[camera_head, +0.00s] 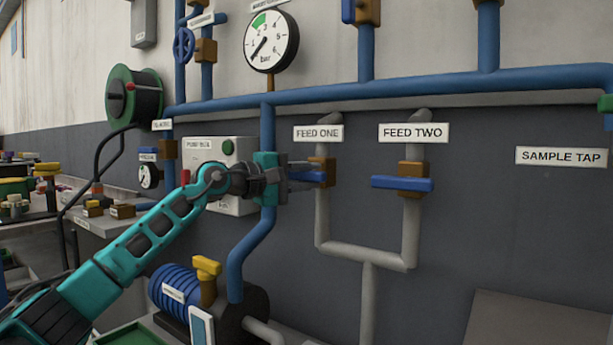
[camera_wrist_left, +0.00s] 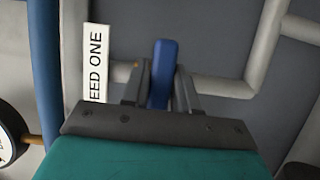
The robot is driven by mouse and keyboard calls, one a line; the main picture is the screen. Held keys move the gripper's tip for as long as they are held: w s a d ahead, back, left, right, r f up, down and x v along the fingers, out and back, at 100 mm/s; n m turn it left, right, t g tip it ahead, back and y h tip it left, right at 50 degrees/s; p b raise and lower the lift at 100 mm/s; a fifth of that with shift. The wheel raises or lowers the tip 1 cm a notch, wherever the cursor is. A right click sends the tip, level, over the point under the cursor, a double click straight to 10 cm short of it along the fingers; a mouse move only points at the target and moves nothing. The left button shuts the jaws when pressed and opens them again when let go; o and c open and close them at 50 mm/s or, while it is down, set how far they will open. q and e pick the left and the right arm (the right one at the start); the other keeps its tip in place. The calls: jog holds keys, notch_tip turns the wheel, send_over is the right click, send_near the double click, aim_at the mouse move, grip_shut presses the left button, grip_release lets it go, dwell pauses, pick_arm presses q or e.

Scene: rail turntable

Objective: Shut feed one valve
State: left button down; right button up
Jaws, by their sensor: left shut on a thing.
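The feed one valve has a brown body (camera_head: 322,171) on a grey pipe, under the FEED ONE label (camera_head: 318,133). Its blue handle (camera_head: 311,176) points left, across the pipe, toward my arm. My left gripper (camera_head: 306,174) is shut on this handle. In the left wrist view the blue handle (camera_wrist_left: 161,75) stands between the two fingers of the gripper (camera_wrist_left: 160,88). The FEED ONE label (camera_wrist_left: 95,62) is beside the fingers there. The fingers hide part of the handle in the head view. My right gripper is not in view.
The feed two valve (camera_head: 412,168) with a level blue handle (camera_head: 402,184) is to the right. A blue pipe (camera_head: 267,130) runs down behind my gripper. A pressure gauge (camera_head: 271,41) hangs above. A pump (camera_head: 215,300) stands below.

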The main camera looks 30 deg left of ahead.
pick_arm(q)
jog(key=c, duration=1)
grip_release()
jog(key=shift+o, duration=0.2)
jog(key=b+v, duration=0.1)
jog(key=v, duration=1.2)
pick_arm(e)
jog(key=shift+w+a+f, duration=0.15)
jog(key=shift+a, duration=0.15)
pick_arm(q)
jog(key=shift+d, duration=0.1)
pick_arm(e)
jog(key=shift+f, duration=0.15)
